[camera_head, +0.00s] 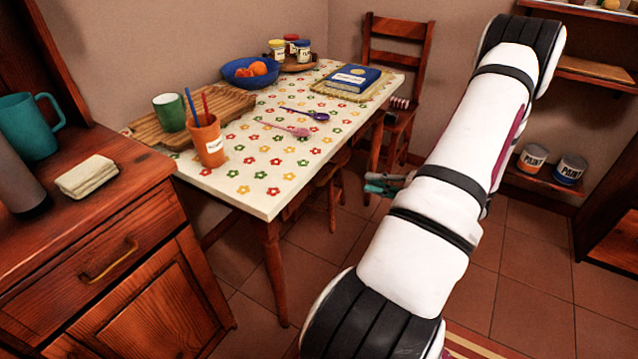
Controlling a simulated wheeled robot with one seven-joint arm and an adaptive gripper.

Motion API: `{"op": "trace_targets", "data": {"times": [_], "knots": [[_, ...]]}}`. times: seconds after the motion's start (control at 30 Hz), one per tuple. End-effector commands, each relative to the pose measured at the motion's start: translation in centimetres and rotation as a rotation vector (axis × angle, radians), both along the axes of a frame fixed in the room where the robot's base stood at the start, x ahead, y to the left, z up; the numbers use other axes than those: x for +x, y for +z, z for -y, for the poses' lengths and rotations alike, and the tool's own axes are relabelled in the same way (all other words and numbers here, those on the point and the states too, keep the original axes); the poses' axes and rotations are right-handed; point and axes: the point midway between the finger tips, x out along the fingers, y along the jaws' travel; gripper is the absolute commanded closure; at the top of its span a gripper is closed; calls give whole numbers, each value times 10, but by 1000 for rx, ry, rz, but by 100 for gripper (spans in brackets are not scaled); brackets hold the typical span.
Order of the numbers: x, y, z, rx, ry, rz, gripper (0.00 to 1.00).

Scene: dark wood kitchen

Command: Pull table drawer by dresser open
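The table (262,190) with a flowered top stands in the middle, its near end close to the dresser (110,205) at the left. No table drawer front can be made out under the tabletop's edge. The dresser's own drawer (85,270), with a brass handle (110,260), looks shut. My gripper (377,186) shows as a small teal and dark part to the right of the table's long right side, below tabletop level in the picture. My white arm hides most of it, so its opening and any contact are hidden.
A wooden chair (397,45) stands at the table's far end, and a stool (330,185) is partly under the table. An orange cup (207,143) stands near the table's near corner. Shelves with paint cans (570,170) are at the right. Tiled floor (510,240) is clear beside the table.

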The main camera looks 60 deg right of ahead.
Motion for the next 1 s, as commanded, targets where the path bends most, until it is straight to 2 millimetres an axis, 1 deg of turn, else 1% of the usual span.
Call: {"op": "trace_targets", "data": {"times": [0.17,0.5,0.7,0.8,1.0], "knots": [[21,-4,-2,0,4,1,83],[86,-19,-8,-2,6,0,83],[117,-25,-10,-3,7,-1,83],[126,-26,-11,-3,6,-1,83],[133,-27,-11,-2,4,-2,83]]}}
